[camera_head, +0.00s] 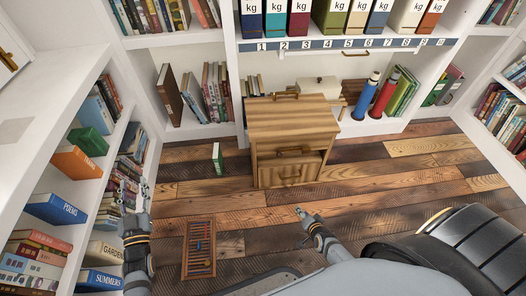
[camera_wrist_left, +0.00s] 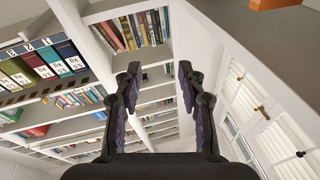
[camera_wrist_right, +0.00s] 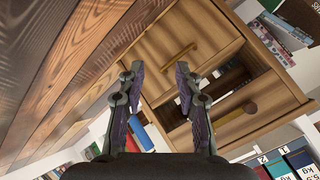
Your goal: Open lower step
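A wooden step cabinet (camera_head: 290,118) stands on the plank floor in the middle of the head view. A dark handle (camera_head: 292,151) is on the upper part of its front, and a lower front panel (camera_head: 288,172) is below. My left gripper (camera_head: 134,188) is open and empty, far left near the shelves.
A wooden abacus-like frame (camera_head: 199,248) lies on the floor between my arms. A blue tube (camera_head: 366,96) and a red tube (camera_head: 385,93) stand at the back right. Bookshelves line the sides. Floor right of the cabinet is clear.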

